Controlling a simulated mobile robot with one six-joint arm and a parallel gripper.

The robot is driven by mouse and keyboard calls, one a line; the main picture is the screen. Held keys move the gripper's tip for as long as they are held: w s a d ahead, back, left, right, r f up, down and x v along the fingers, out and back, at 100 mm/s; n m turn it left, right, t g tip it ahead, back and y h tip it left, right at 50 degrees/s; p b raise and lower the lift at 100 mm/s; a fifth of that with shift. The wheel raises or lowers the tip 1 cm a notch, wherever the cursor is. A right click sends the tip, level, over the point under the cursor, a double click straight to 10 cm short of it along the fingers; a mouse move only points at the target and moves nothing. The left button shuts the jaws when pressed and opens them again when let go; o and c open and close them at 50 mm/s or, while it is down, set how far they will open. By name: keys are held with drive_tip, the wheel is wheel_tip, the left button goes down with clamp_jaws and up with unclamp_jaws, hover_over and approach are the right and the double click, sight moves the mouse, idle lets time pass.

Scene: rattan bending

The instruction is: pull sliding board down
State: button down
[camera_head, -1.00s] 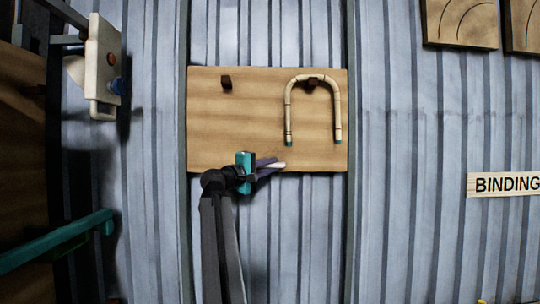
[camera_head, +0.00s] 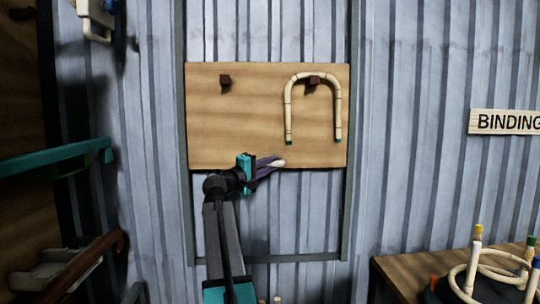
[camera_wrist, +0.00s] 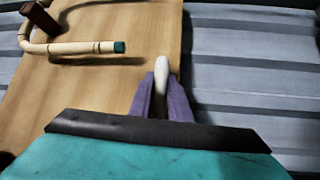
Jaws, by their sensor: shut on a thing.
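The sliding board (camera_head: 235,125) is a light wooden panel between two vertical grey rails on the corrugated wall. Two dark pegs stick out of it, and a bent U-shaped rattan piece (camera_head: 288,105) hangs from the right peg. A small white handle (camera_head: 278,163) sits at the board's lower edge. My gripper (camera_head: 270,165) reaches up from below and is shut on this handle. In the wrist view, its purple fingers (camera_wrist: 163,100) close around the white handle (camera_wrist: 162,70) beside the board's edge (camera_wrist: 115,75). The rattan's green-tipped end (camera_wrist: 119,47) is near the fingers.
A grey crossbar (camera_head: 290,258) joins the rails below the board, with free wall between. A wooden table (camera_head: 400,268) at lower right carries rattan rings (camera_head: 460,283). A teal bar (camera_head: 50,160) stands at left. A BINDING sign (camera_head: 505,122) is at right.

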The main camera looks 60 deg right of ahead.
wheel_tip(320, 180, down, 8)
drive_tip(key=b, duration=0.2)
drive_tip(key=shift+r+b, duration=0.25)
drive_tip(key=shift+b, duration=0.1)
drive_tip(key=c, duration=1.6)
unclamp_jaws()
drive_tip(key=shift+c, duration=0.2)
drive_tip(key=shift+a, duration=0.1)
drive_tip(key=v, duration=1.3)
drive_tip(key=shift+a, duration=0.3)
drive_tip(key=shift+w, duration=0.1)
